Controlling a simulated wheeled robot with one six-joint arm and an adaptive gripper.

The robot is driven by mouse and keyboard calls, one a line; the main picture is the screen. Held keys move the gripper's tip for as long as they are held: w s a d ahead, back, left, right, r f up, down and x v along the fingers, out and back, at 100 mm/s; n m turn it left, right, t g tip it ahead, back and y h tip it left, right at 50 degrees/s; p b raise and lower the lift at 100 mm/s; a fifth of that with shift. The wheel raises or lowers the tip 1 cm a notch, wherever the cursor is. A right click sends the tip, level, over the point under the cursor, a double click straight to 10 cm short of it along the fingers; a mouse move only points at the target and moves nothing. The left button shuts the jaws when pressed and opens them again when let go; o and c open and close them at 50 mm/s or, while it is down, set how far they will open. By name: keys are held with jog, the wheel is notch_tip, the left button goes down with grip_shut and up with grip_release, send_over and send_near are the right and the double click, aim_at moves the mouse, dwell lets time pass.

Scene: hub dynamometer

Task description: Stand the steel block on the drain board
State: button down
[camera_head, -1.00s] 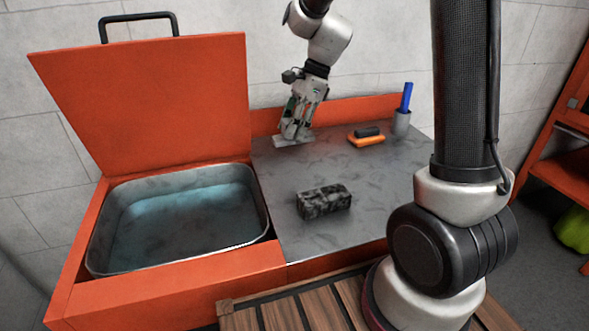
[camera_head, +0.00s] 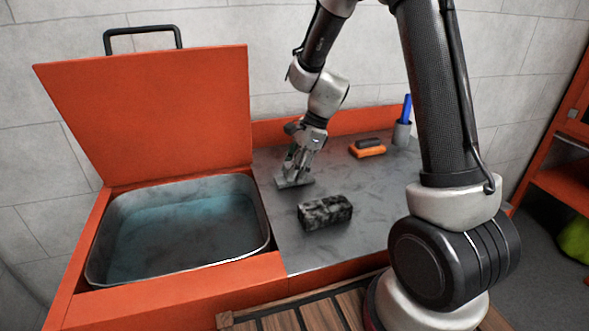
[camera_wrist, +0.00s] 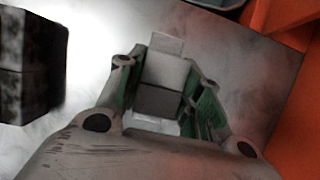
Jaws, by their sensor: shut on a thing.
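My gripper (camera_head: 296,174) is shut on a plain grey block, which I take as the steel block (camera_head: 292,184). In the wrist view the block (camera_wrist: 164,72) sits between the two fingers, with a pale face and a darker face showing. It is low over the left part of the grey metal drain board (camera_head: 310,250); I cannot tell whether it touches. A dark mottled block (camera_head: 325,212) lies on the board, in front of and to the right of my gripper. It also shows at the left of the wrist view (camera_wrist: 30,65).
An orange tub unit with a water-filled basin (camera_head: 180,262) and raised lid (camera_head: 150,110) stands left of the board. A brush-like orange and black thing (camera_head: 368,149) and a grey cup (camera_head: 401,134) with a blue item stand at the back right. The board's front is clear.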

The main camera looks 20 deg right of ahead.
jog(key=shift+f, duration=0.1)
jog(key=c, duration=1)
grip_release()
jog(key=shift+o, duration=0.2)
jog(key=v, duration=1.2)
jog(key=s+d+r+n+t+h, duration=0.1)
jog(key=s+d+r+n, duration=0.2)
jog(key=s+n, duration=0.3)
jog(key=s+d+r+n+t+h, duration=0.2)
jog(key=s+n, duration=0.4)
jog(key=s, duration=0.4)
jog(key=s+d+r+n+t+h, duration=0.1)
jog(key=s+d+r+n, duration=0.3)
jog(key=s, duration=0.4)
jog(key=shift+d+r+n+h, duration=0.25)
jog(key=shift+d+n, duration=0.35)
jog(key=shift+n, duration=0.4)
